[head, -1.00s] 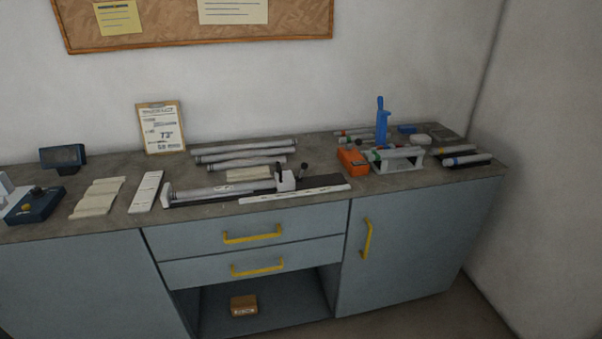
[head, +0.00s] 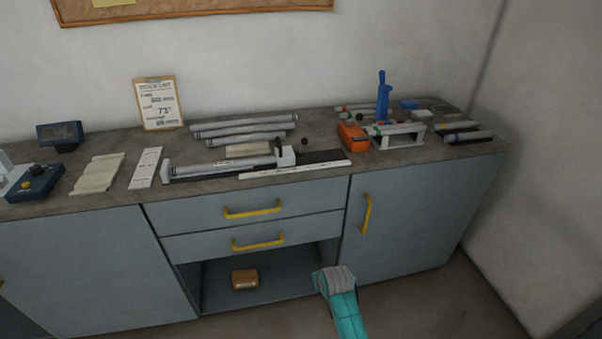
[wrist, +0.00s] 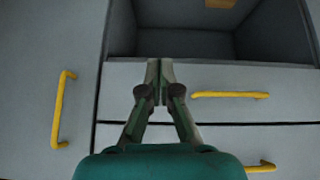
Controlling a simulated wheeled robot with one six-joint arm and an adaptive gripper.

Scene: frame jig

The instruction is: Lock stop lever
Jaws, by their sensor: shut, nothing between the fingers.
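The jig's long dark rail (head: 225,175) lies on the workbench with a pale tube (head: 232,167) along it. A white stop block (head: 286,156) sits on the rail near its right part. A small dark lever (head: 278,146) stands at the block's left side, and a dark round knob (head: 304,145) is at its right; whether the lever is locked cannot be told. In the wrist view my gripper (wrist: 160,70) is shut and empty, in front of the cabinet drawers and open compartment. It is apart from the jig, which the wrist view does not show.
A white strip (head: 295,170) lies along the bench's front edge. An orange device (head: 352,137) and a grey stand (head: 399,137) are to the right. Yellow drawer handles (head: 253,211) stick out below the bench. A brown box (head: 245,280) lies in the open compartment.

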